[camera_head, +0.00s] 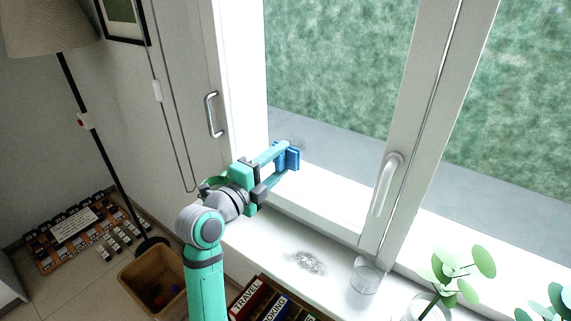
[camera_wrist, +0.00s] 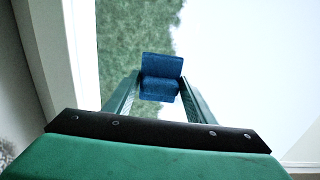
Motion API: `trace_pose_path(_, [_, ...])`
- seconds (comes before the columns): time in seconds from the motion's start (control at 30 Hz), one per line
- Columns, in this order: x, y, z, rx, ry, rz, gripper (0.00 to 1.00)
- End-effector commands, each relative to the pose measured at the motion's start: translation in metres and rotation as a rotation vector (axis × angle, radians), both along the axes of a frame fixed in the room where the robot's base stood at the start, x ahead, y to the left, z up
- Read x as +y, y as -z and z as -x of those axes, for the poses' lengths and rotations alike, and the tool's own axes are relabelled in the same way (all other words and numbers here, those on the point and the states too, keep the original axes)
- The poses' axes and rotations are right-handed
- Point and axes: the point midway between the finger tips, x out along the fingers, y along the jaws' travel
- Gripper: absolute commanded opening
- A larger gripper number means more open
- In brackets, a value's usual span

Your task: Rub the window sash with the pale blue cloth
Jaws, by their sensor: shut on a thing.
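The window sash (camera_head: 322,197) is a white frame around the glass, with its lower rail behind my gripper. My gripper (camera_head: 284,160) is shut on a blue folded cloth (camera_head: 293,158) and holds it up close to the lower left part of the sash. I cannot tell whether the cloth touches the sash or the glass. In the wrist view the cloth (camera_wrist: 161,78) sits between the fingertips of my gripper (camera_wrist: 160,90), in front of the pane and the white frame. The fingers hide part of the cloth.
A clear glass (camera_head: 366,277) and a leafy plant (camera_head: 455,277) stand on the sill to the right. A window handle (camera_head: 386,184) sticks out. Books (camera_head: 262,303), a bin (camera_head: 152,283) and a lamp (camera_head: 105,165) are lower or left.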

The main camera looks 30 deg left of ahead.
Motion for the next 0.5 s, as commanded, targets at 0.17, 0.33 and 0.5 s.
trace_pose_path(0.17, [0.01, 0.0, 0.0, 0.0, 0.0, 0.0, 0.32])
trace_pose_path(0.33, [0.014, 0.0, -0.001, 0.0, 0.0, 0.0, 0.32])
trace_pose_path(0.5, [0.026, 0.0, -0.002, 0.0, -0.001, 0.001, 0.32])
